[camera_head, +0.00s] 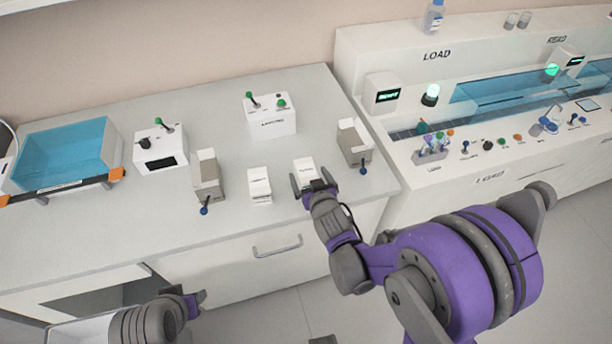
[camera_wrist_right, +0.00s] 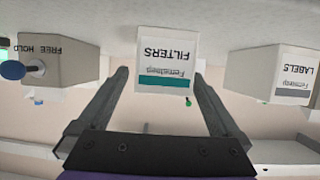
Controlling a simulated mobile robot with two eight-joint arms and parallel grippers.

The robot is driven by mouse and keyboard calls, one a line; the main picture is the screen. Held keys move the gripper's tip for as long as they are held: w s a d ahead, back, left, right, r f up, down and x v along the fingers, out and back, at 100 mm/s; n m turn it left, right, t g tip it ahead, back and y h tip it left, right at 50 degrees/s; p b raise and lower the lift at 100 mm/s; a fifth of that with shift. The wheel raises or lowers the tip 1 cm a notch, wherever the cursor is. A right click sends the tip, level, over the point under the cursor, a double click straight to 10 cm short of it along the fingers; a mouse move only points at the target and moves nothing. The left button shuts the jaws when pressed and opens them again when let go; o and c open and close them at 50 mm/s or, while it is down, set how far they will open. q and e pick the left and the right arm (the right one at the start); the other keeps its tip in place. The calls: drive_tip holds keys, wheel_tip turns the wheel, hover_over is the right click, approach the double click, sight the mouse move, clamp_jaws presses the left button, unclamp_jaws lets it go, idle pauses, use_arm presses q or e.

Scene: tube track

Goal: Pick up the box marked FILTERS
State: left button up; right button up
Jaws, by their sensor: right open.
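The white box marked FILTERS (camera_wrist_right: 165,45) has a teal band and stands between the two fingers of my right gripper (camera_wrist_right: 161,78) in the right wrist view. The lettering appears upside down there. In the head view the box (camera_head: 304,166) stands near the bench's front edge, with my right gripper (camera_head: 312,180) at its front. The right gripper is open, with visible gaps beside the box near the fingertips. A similar white box marked LABELS (camera_wrist_right: 290,80) stands to one side; it also shows in the head view (camera_head: 259,182). My left gripper (camera_head: 196,301) is low at left, its jaws unclear.
A grey holder with a blue-knobbed lever (camera_head: 355,143) stands right of the FILTERS box; another (camera_head: 207,175) stands left of LABELS. The LOAD machine (camera_head: 450,110) borders the bench at right.

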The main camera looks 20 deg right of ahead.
sight(304, 168)
drive_tip(key=x, duration=0.5)
drive_tip(key=shift+w+a+f, duration=0.1)
drive_tip(key=shift+w, duration=0.05)
drive_tip(key=c, duration=1.4)
